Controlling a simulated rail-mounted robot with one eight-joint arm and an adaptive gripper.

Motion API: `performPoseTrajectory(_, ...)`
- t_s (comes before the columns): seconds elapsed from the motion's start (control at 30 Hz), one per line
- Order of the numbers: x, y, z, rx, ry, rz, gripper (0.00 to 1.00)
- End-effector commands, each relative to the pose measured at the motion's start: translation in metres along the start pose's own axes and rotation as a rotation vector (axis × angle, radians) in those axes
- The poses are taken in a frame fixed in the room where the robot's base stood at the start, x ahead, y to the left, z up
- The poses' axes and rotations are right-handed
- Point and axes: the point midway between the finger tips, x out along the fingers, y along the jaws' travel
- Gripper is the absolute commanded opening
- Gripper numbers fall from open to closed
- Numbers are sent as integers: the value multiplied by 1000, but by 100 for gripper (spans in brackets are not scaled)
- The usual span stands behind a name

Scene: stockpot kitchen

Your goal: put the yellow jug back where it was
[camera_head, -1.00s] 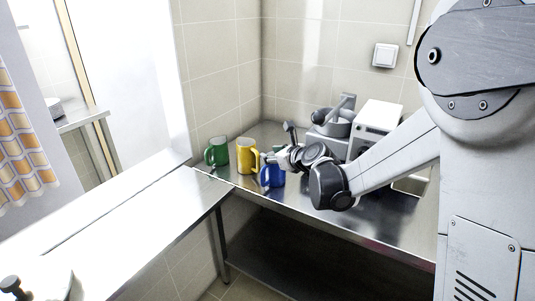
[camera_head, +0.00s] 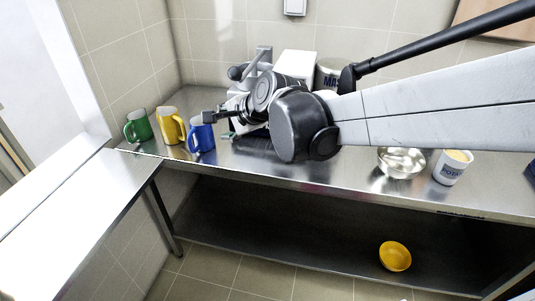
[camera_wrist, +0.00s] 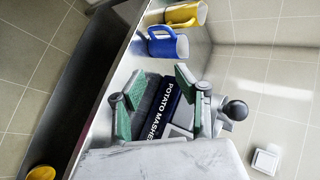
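The yellow jug (camera_head: 172,126) stands upright on the steel counter, between the green jug (camera_head: 138,126) and the blue jug (camera_head: 201,138). In the wrist view the yellow jug (camera_wrist: 184,14) is at the top edge, partly cut off, with the blue jug (camera_wrist: 165,45) below it. My gripper (camera_head: 218,124) is to the right of the blue jug, above the counter. In the wrist view my gripper (camera_wrist: 155,98) has its green-padded fingers spread, with no jug between them.
A dark block labelled "POTATO MASHER" (camera_wrist: 163,110) lies beyond my fingers. A metal bowl (camera_head: 401,162) and a white labelled tub (camera_head: 453,167) stand to the right on the counter. A yellow bowl (camera_head: 395,256) is on the lower shelf. The wall is close behind the jugs.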

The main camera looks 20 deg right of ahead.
Motion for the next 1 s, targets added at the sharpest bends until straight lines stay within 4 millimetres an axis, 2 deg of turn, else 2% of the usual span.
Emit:
performPoseTrajectory(0.03,-16,11,1,-86,13,22,31)
performPoseTrajectory(0.2,-60,47,1,-401,50,105,31)
performPoseTrajectory(0.4,-108,96,0,-765,66,220,31)
performPoseTrajectory(0.6,-146,146,-3,-1093,57,340,31)
performPoseTrajectory(0.8,-166,175,-6,-1284,36,417,31)
performPoseTrajectory(1.0,-171,181,-7,-1329,30,436,31)
